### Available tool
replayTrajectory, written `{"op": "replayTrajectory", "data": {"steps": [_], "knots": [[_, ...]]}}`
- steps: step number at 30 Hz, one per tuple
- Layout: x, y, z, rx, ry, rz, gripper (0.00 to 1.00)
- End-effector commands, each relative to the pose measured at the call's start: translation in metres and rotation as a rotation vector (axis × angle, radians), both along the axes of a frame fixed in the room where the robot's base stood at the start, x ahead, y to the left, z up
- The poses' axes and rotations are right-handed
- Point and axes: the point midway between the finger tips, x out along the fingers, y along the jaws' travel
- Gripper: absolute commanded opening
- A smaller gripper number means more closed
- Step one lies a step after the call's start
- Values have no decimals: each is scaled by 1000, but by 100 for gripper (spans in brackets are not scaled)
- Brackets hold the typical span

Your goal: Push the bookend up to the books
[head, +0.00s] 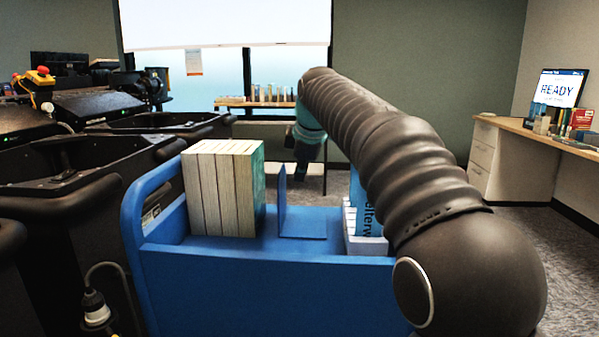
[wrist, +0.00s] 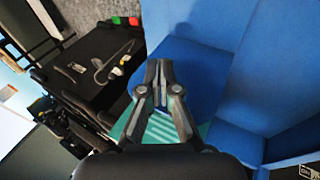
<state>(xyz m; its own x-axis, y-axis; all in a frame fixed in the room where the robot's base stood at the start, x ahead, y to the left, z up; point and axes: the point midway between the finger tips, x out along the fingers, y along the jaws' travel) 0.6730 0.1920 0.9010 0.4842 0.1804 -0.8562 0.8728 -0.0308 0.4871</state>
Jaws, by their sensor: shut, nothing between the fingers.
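A blue L-shaped bookend (head: 302,224) stands in the blue cart in the head view, its upright plate at the left of its flat base. A row of several thick books (head: 216,190) stands upright to its left; the rightmost has a teal cover. A narrow gap shows between that cover and the plate. My gripper (head: 300,175) hangs down beyond the bookend, beside the upper part of its plate in the picture. In the wrist view my gripper (wrist: 158,68) is shut with nothing between its fingertips. A blue surface lies close behind them; I cannot tell whether they touch it.
The blue cart (head: 270,285) has a raised front wall and a left end frame. More books (head: 362,215) stand at its right, partly hidden by my arm. Dark machines are at the left; a desk (head: 530,132) stands at the right.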

Motion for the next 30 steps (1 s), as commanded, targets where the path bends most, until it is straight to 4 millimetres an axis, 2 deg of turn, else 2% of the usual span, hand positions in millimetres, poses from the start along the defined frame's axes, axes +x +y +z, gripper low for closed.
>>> {"op": "replayTrajectory", "data": {"steps": [1,3,18,22,30], "knots": [[0,0,-13,0,0,0,0],[0,0,-22,0,0,0,0],[0,1,-80,0,0,1,0],[0,1,-86,0,0,1,0],[-1,1,-86,0,0,1,0]]}}
